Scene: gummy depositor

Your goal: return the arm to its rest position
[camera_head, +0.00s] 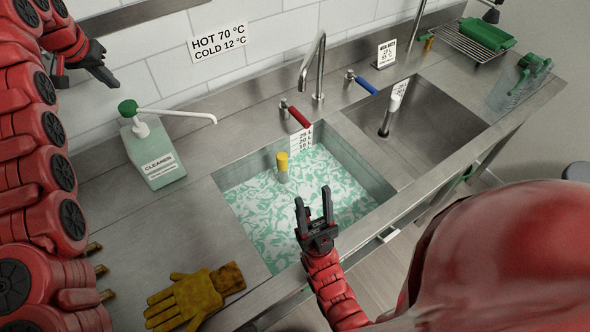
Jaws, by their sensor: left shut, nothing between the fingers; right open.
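My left gripper (97,66) is at the upper left, in front of the tiled wall and above the counter. Its fingers are together with nothing between them. My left arm, red and folded, fills the left edge. My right gripper (314,207) is at the front of the left sink basin, fingers pointing away from me. Its two dark fingers are apart and nothing is between them.
The left basin (366,168) holds foamy green-white water with a yellow-topped post (282,166). The right basin (440,118) looks empty. A faucet (317,70), red lever (299,117), blue lever (366,86), cleaner bottle (152,155) and yellow glove (190,300) stand or lie around.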

